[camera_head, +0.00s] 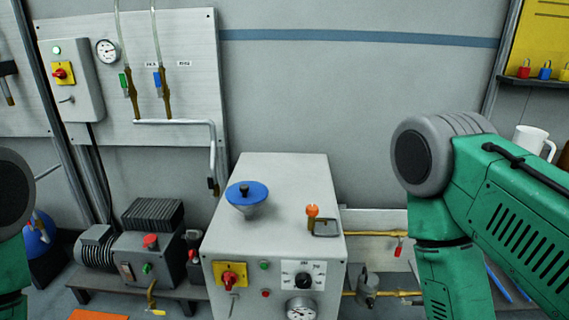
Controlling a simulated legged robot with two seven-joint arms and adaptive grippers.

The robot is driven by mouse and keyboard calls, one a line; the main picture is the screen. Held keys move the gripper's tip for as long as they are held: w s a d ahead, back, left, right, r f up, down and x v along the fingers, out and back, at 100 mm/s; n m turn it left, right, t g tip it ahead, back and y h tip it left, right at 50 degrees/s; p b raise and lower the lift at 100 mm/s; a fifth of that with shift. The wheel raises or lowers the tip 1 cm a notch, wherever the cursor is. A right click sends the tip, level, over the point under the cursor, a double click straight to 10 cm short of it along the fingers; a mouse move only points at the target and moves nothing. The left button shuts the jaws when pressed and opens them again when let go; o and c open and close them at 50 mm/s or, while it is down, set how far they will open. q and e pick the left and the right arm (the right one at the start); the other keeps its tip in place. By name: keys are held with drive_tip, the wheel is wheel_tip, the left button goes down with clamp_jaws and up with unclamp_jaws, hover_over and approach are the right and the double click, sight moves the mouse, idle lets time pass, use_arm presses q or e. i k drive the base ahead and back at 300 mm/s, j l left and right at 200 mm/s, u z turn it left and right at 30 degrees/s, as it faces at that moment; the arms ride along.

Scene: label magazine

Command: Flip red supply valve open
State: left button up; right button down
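A small red piece (398,247) hangs at the brass-coloured pipe (375,234) right of the grey machine cabinet (265,215). It may be the red supply valve's handle, but it is too small to tell whether it is open or closed. Part of this area is hidden behind my green right arm. Red rotary switches on yellow plates show on the cabinet front (229,278) and on the wall box (61,73). Neither of my grippers is in view; only arm links show at the left and right edges.
A blue funnel-like dish (247,194) and an orange knob (312,211) stand on the cabinet top. A motor and pump unit (150,250) stands at left. Green-handled (124,82) and blue-handled (157,80) valves are on the wall panel. A white mug (533,140) is at right.

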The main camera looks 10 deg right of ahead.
sight(398, 250)
drive_tip(key=z, duration=1.2)
